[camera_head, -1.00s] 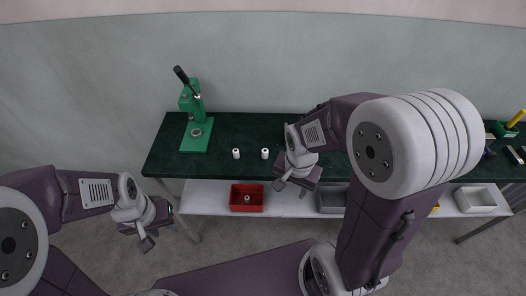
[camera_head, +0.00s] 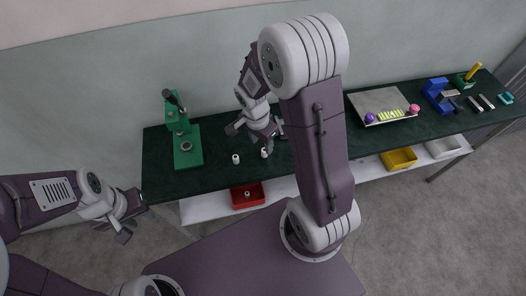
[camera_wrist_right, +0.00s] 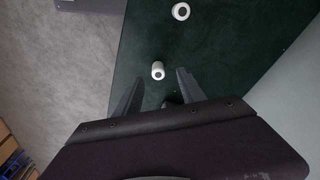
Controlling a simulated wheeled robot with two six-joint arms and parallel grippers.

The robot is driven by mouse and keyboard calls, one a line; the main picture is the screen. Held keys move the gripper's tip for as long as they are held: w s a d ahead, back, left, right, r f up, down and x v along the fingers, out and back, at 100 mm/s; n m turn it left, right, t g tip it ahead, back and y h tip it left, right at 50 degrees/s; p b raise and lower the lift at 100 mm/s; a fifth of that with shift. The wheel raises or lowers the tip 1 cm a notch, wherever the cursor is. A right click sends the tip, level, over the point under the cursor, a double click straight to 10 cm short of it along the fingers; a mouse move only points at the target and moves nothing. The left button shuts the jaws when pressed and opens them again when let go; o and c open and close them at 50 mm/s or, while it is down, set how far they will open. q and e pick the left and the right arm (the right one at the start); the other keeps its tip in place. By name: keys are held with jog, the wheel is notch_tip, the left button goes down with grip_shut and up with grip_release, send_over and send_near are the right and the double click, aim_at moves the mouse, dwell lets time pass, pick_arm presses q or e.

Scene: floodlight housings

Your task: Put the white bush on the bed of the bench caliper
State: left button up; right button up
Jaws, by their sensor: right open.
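Two small white bushes stand on the dark green bench top, a left one (camera_head: 235,159) and a right one (camera_head: 264,153). In the right wrist view the nearer bush (camera_wrist_right: 157,71) sits between and just beyond my open finger tips, not gripped. The other bush (camera_wrist_right: 181,12) stands farther up that picture. My right gripper (camera_head: 251,137) is open and empty above the bushes. My left gripper (camera_head: 135,223) hangs off the bench's left front; its jaws are unclear. A blue device with a grey part (camera_head: 436,95) at the right may be the bench caliper; I cannot be sure.
A green lever press (camera_head: 187,147) stands at the bench's left. A grey tray (camera_head: 381,102) with purple, yellow and pink items lies right of my right arm. A green device with a yellow handle (camera_head: 466,80) is farther right. Red (camera_head: 236,200) and yellow (camera_head: 399,159) bins sit on the lower shelf.

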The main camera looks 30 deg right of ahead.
aim_at(264, 150)
jog(key=shift+w+f, duration=0.1)
jog(key=shift+f, duration=0.2)
jog(key=shift+d+f, duration=0.1)
jog(key=f, duration=0.2)
jog(key=d+f, duration=0.1)
jog(key=f, duration=0.1)
jog(key=shift+s+b, duration=0.3)
jog(key=shift+w+f, duration=0.3)
jog(key=shift+f, duration=0.1)
jog(key=shift+s, duration=0.15)
jog(key=c, duration=0.3)
grip_shut()
